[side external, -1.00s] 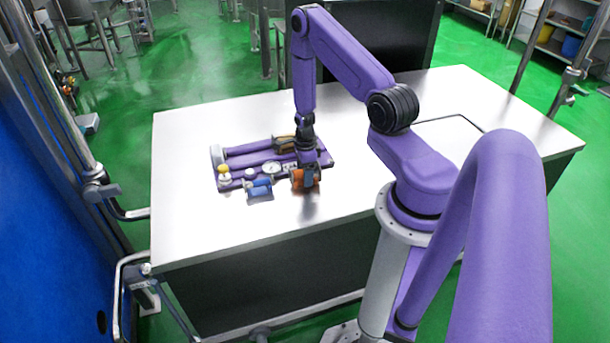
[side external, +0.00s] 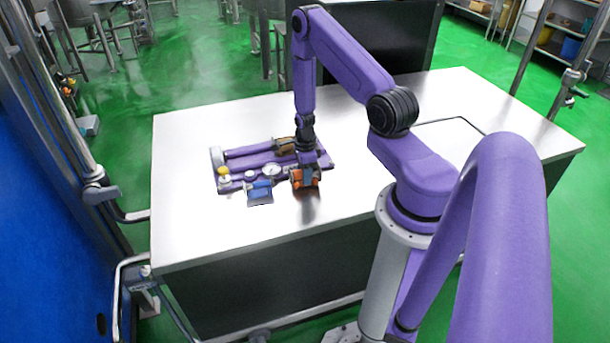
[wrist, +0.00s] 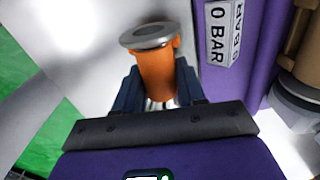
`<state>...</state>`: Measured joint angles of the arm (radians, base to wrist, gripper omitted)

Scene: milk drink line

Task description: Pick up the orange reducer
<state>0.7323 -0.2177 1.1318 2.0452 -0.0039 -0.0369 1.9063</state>
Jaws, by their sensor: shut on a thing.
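The orange reducer (wrist: 158,72) has a grey metal flange at its far end. In the wrist view it sits between the two dark fingers of my gripper (wrist: 160,88), which are shut on it. I cannot tell whether the reducer touches the table.
A purple rack (side external: 235,184) with pipe parts and a round gauge (side external: 271,170) lies just beside my gripper. A blue part (side external: 260,192) is left of it. The white table (side external: 200,233) is clear in front and at the right.

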